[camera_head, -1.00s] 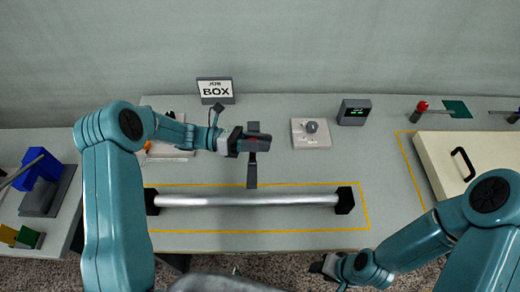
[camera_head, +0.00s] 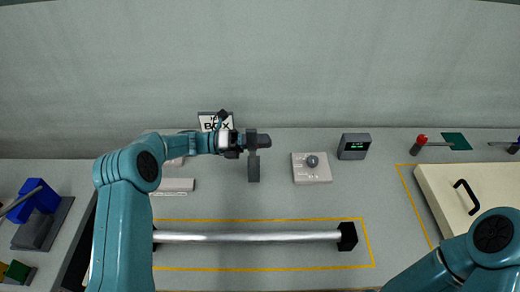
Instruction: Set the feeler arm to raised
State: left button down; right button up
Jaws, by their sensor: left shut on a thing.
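The feeler arm appears to be the dark grey flat bar (camera_head: 253,170) below my left gripper in the head view. Its lower end is clear of the silver roller (camera_head: 245,237) in the picture. My left gripper (camera_head: 258,141) is shut on it, and the jaws hide its upper part and any pivot. The roller lies level between two dark end blocks; the right block (camera_head: 347,237) shows, the left one is partly behind my left arm. My right gripper is out of view; only part of my right arm shows at the lower right.
A pale plate with a grey knob (camera_head: 312,161) and a small display (camera_head: 354,146) with green digits stand right of the gripper. A cream box (camera_head: 455,200) with a black handle is at the right. A BOX sign (camera_head: 208,122) stands behind my left arm.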

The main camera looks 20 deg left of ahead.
pick_arm(q)
jog(key=shift+w+a, duration=0.1)
jog(key=shift+w, duration=0.25)
jog(key=shift+f, duration=0.1)
jog(key=c, duration=0.8)
grip_release()
jog(key=shift+c, duration=0.2)
jog(key=shift+o, duration=0.3)
jog(key=shift+w+f, duration=0.15)
jog(key=shift+s+a+b, duration=0.25)
jog(key=shift+a+b, duration=0.05)
jog(key=shift+a, duration=0.15)
jog(key=b+v, duration=0.4)
jog(key=v, duration=1.1)
jog(key=shift+w+a, duration=0.15)
jog(key=shift+a, duration=0.1)
jog(key=shift+f, duration=0.1)
